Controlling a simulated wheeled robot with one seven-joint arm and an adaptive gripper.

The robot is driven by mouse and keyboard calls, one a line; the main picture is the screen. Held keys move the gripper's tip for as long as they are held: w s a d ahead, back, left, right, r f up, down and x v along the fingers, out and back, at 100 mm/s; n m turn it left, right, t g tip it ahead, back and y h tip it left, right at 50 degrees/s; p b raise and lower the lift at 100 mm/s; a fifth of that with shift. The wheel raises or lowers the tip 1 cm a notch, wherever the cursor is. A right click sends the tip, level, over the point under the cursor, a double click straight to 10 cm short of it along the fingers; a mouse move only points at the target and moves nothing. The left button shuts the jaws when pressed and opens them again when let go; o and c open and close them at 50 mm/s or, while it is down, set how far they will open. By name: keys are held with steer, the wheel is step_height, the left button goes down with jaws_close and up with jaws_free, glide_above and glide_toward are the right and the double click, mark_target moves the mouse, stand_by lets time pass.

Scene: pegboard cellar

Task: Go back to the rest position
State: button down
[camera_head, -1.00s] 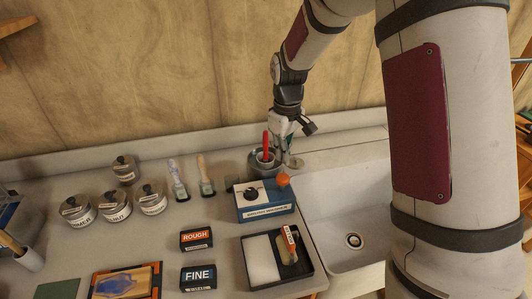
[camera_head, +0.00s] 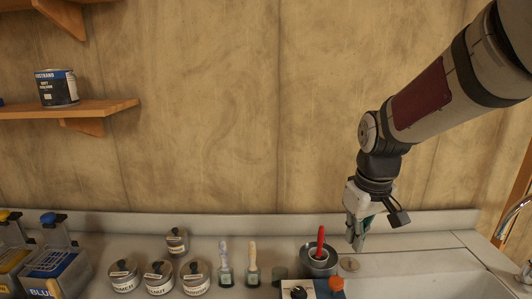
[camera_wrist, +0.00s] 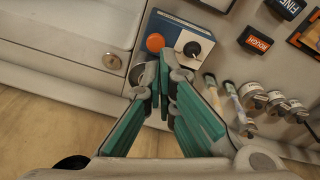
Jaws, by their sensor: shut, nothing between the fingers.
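My gripper (camera_head: 357,246) hangs at the end of my arm, fingers down, above the back of the counter at the sink's left end. It is shut and empty. In the wrist view its green-padded fingers (camera_wrist: 163,112) come together at the tips. In the head view a grey metal cup (camera_head: 319,264) with a red-handled tool (camera_head: 320,241) in it stands just left of the gripper. A small round lid-like disc (camera_head: 349,264) lies below the fingertips. In the wrist view the fingers partly hide what is under them.
A blue and white box with a black knob (camera_head: 299,292) and an orange knob (camera_head: 336,284) stands in front of the cup. Two brushes (camera_head: 252,277) and several lidded tins (camera_head: 159,278) stand left. The sink (camera_head: 430,286) lies right. A shelf (camera_head: 70,109) holds a paint can (camera_head: 57,88).

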steer(key=s+r+m+t, duration=0.2)
steer(key=s+r, duration=0.2)
steer(key=s, duration=0.5)
steer(key=s+r+m+t, duration=0.1)
steer(key=s+r, duration=0.3)
steer(key=s, duration=0.6)
steer(key=shift+m+t+b, duration=0.3)
steer(key=shift+m+t, duration=0.1)
steer(key=shift+m, duration=0.1)
steer(key=shift+r, duration=0.15)
stand_by(1.1)
stand_by(0.4)
